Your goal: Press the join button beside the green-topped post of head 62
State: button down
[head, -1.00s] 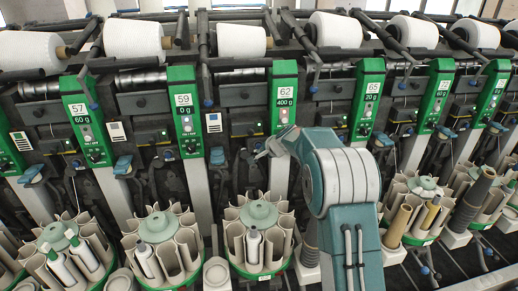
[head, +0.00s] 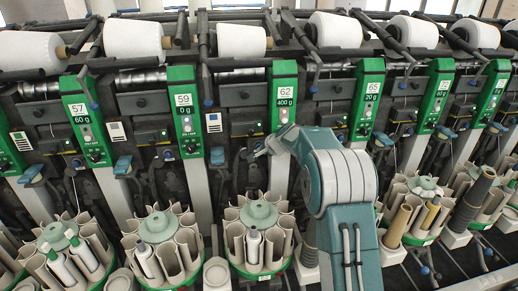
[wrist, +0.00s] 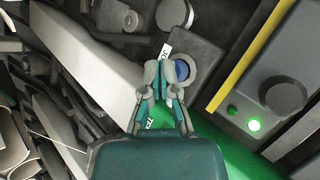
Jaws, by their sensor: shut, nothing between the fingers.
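The green-topped post of head 62 (head: 284,90) stands near the middle of the head view, with its lower part behind my arm. In the wrist view a green surface (wrist: 207,146) runs under my gripper. A round blue button (wrist: 183,70) sits on a dark panel there, beside a white label with partly covered lettering. My gripper (wrist: 163,72) is shut and empty. Its fingertips appear just left of the blue button and overlap its edge in the picture; I cannot tell whether they touch it. In the head view my gripper (head: 256,154) is left of the post, and the button is not discernible.
The wrist view shows a grey knob (wrist: 174,13), a dark knob (wrist: 283,95), a lit green lamp (wrist: 254,125) and a yellow strip (wrist: 250,55). A bobbin carousel (head: 259,214) stands below my gripper. Post 59 (head: 185,105) and post 65 (head: 368,95) flank head 62.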

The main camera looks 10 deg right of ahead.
jog(key=shift+w, duration=0.45)
dwell(0.4)
jog(key=shift+s, duration=0.9)
jog(key=s, duration=0.5)
dwell(0.3)
dwell(0.5)
